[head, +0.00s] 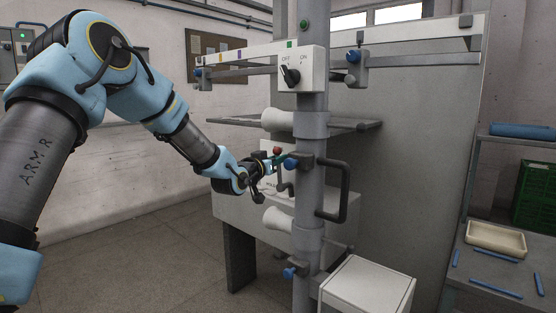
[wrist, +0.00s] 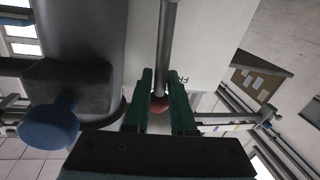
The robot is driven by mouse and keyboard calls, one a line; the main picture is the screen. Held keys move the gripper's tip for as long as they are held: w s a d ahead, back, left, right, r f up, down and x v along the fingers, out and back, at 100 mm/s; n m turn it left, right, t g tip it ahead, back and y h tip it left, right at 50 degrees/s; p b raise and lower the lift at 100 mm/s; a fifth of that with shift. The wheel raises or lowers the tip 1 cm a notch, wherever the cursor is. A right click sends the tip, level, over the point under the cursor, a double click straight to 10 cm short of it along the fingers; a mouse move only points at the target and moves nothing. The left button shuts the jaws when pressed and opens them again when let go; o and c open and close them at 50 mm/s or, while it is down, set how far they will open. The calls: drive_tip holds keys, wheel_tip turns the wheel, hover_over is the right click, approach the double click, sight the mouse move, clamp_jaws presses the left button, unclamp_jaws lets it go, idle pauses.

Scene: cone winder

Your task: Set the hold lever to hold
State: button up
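The hold lever is a grey rod with a red ball knob. In the wrist view the rod (wrist: 167,45) runs down from the top edge to the red knob (wrist: 159,103). My gripper (wrist: 161,95) has its two green fingers on either side of the knob, with little or no gap. I cannot tell whether they press on it. A partly covered label beside the rod shows "FR". In the head view the red knob (head: 277,150) shows just above my gripper (head: 279,160), left of the grey post. A panel below carries a partly hidden "HOLD" label.
A blue knob (head: 291,163) on the grey post (head: 308,225) sits close to the right of my gripper; a blue knob (wrist: 48,122) also shows in the wrist view. A grey handle (head: 345,190) and white cones (head: 277,119) are near. Floor at lower left is clear.

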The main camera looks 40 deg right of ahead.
clamp_jaws()
idle(1.0)
